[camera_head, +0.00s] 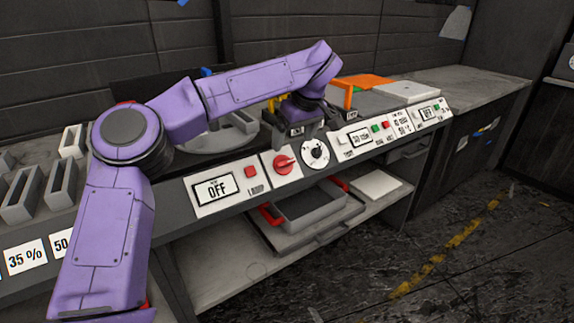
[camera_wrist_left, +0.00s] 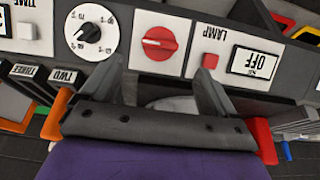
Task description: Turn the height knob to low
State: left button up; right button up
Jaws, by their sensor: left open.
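A red rotary knob (camera_head: 284,163) with a white pointer line sits on a white square of the front panel. It also shows in the left wrist view (camera_wrist_left: 158,43), upside down. Beside it is a white round dial (camera_head: 316,153) with a black centre and marks around its edge, also in the left wrist view (camera_wrist_left: 92,33). I cannot read which of them is the height knob. My left gripper (camera_head: 294,138) is open and empty above the panel. In the left wrist view its fingers (camera_wrist_left: 160,88) are spread, pointing toward the red knob and apart from it. My right gripper is not in view.
Left of the red knob are a red LAMP button (camera_head: 251,171) and a display (camera_head: 216,188) reading OFF. More displays and buttons (camera_head: 376,128) run right. A grey tray (camera_head: 312,204) with red handles sits on the shelf below. The space before the panel is clear.

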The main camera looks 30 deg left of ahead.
aim_at(286, 160)
pick_arm(q)
jog(key=b+x, duration=0.1)
jog(key=x, duration=0.7)
jog(key=shift+a+f, duration=0.15)
jog(key=shift+f, duration=0.05)
jog(key=c, duration=1.1)
